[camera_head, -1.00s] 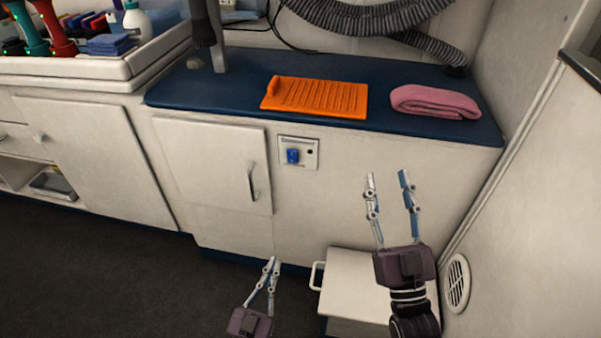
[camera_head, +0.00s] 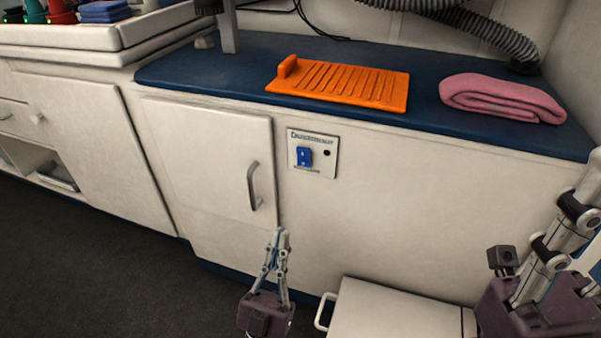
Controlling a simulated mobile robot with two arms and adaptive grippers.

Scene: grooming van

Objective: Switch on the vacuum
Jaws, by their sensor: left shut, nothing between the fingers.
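A small pale switch panel (camera_head: 313,169) with blurred lettering is set in the white cabinet front, below the blue counter. On it sits a blue switch (camera_head: 304,156), with a small dark round spot (camera_head: 327,153) to its right. My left gripper (camera_head: 281,234) is shut and empty, pointing up below and slightly left of the panel, apart from it in the picture. My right gripper (camera_head: 590,175) is at the right edge, close to the camera. Its fingertips are partly cut off, so its opening is unclear.
An orange ridged mat (camera_head: 345,84) and a folded pink towel (camera_head: 500,97) lie on the blue counter (camera_head: 230,75). A grey ribbed hose (camera_head: 470,35) hangs behind. A cabinet door handle (camera_head: 254,187) is left of the panel. A white box (camera_head: 395,312) stands low in front.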

